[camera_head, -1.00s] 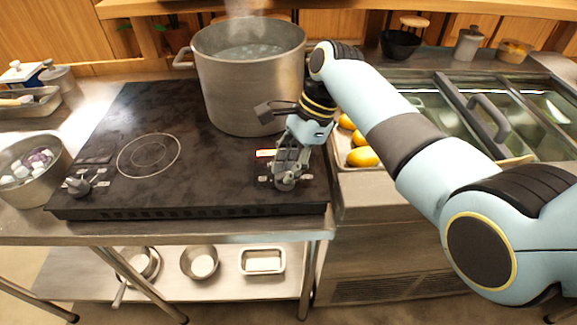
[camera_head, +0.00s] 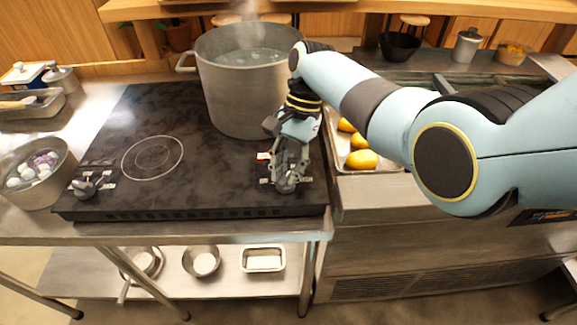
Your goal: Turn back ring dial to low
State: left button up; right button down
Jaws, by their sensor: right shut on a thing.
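The black cooktop (camera_head: 200,165) lies on the metal counter. A large steaming pot (camera_head: 240,85) of liquid stands on its back ring. A dial (camera_head: 287,184) sits at the cooktop's front right, with small light marks around it. My right gripper (camera_head: 286,178) points down at this dial with its fingers shut on it; the fingers hide most of the dial and its setting. A small red-lit display (camera_head: 264,156) shows just left of the gripper. A second dial (camera_head: 84,188) is at the front left, near the empty front ring (camera_head: 152,158). My left gripper is out of view.
A metal bowl (camera_head: 30,188) of white and purple pieces stands left of the cooktop. A tray (camera_head: 337,134) with several yellow-orange items lies right of it, close to my right arm. The cooktop's middle front is clear.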

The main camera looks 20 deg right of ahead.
jog(key=n, duration=0.2)
jog(key=n+g+h, duration=0.1)
jog(key=n, duration=0.1)
jog(key=n+h+b, duration=0.1)
jog(key=n, duration=0.1)
jog(key=shift+s+a+f+n+g, duration=0.15)
jog(key=shift+a+f+n+g, duration=0.1)
jog(key=shift+f+n+g, duration=0.05)
jog(key=n+h, duration=0.1)
jog(key=n, duration=0.3)
jog(key=shift+a+n+h, duration=0.1)
jog(key=shift+n+h, duration=0.2)
jog(key=shift+h, duration=0.1)
jog(key=c, duration=1.3)
grip_release()
jog(key=shift+r, duration=0.1)
jog(key=shift+w+r, duration=0.1)
jog(key=shift+w, duration=0.1)
jog(key=shift+w+r, duration=0.15)
jog(key=shift+r, duration=0.05)
jog(key=v, duration=1.1)
jog(key=shift+r, duration=0.15)
